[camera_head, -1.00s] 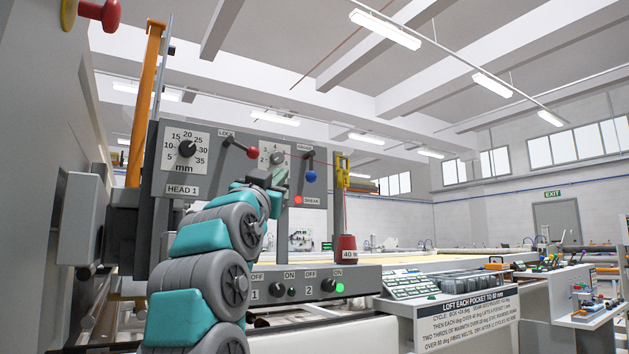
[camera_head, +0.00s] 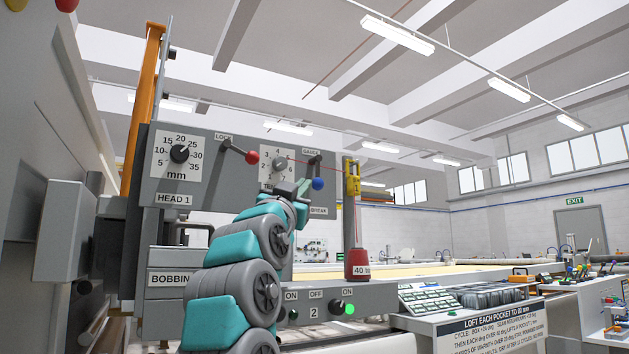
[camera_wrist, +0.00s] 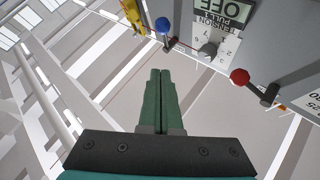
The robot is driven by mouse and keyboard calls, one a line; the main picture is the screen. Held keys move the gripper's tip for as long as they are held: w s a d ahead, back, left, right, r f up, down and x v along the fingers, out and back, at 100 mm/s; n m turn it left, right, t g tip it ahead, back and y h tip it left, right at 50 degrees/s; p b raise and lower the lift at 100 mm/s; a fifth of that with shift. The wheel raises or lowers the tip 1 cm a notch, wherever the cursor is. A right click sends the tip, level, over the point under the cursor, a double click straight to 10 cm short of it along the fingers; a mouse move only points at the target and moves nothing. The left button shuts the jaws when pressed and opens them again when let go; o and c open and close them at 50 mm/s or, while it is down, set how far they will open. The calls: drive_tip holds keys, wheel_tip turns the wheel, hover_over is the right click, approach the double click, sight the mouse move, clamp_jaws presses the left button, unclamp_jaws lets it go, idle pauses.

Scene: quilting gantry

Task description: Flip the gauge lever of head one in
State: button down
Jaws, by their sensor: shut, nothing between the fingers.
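The gauge lever of head one (camera_head: 314,171) has a blue knob and hangs downward under the GAUGE label. The blue knob (camera_wrist: 162,25) also shows in the wrist view, above and beyond my fingertips. My gripper (camera_head: 303,187) is shut and empty, its green fingers just left of the blue knob in the head view. In the wrist view the shut fingers (camera_wrist: 160,73) point towards the panel, with a visible gap to the knob. Whether they touch the lever in the head view is hard to tell.
The HEAD 1 panel (camera_head: 205,150) carries an mm dial (camera_head: 180,153), a red-knobbed lock lever (camera_head: 252,157) and a tension dial (camera_head: 280,163). A yellow part (camera_head: 351,177) and a red 40-marked weight (camera_head: 357,263) stand right of the lever. Switches line the lower ledge.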

drive_tip(key=p, duration=0.3)
approach(318, 173)
wheel_tip(318, 173, up, 3)
drive_tip(key=d, duration=0.1)
drive_tip(key=w, duration=0.2)
drive_tip(key=w+f, duration=0.1)
drive_tip(key=w, duration=0.1)
drive_tip(key=shift+d, duration=0.25)
drive_tip(key=shift+w, duration=0.1)
drive_tip(key=shift+w+d+n+t+y+b, duration=0.1)
drive_tip(key=shift+d+n+t+y+b, duration=0.1)
drive_tip(key=shift+n+t+y+b, duration=0.15)
